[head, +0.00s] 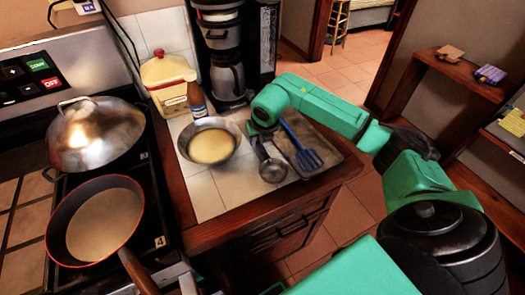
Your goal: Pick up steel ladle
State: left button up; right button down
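The steel ladle (271,168) is at the counter's right part, its round bowl toward me and at the left edge of a grey tray (327,153). Its short visible handle runs up toward my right gripper (259,131). My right arm reaches in from the right, and the gripper points down at the handle's far end. The fingers are small and partly hidden by the wrist, so I cannot tell whether they are open or closed on the handle. My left gripper is out of view.
A blue slotted spatula (302,148) lies on the tray just right of the ladle. A metal pan (229,129) with yellow contents stands to the left. A brown bottle (196,98), a yellow canister (166,72) and a coffee maker (228,78) stand behind. The stove is at left.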

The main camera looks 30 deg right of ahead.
aim_at(258, 142)
dwell(0.3)
notch_tip(258, 142, up, 20)
jog(key=b, duration=0.2)
dwell(1.0)
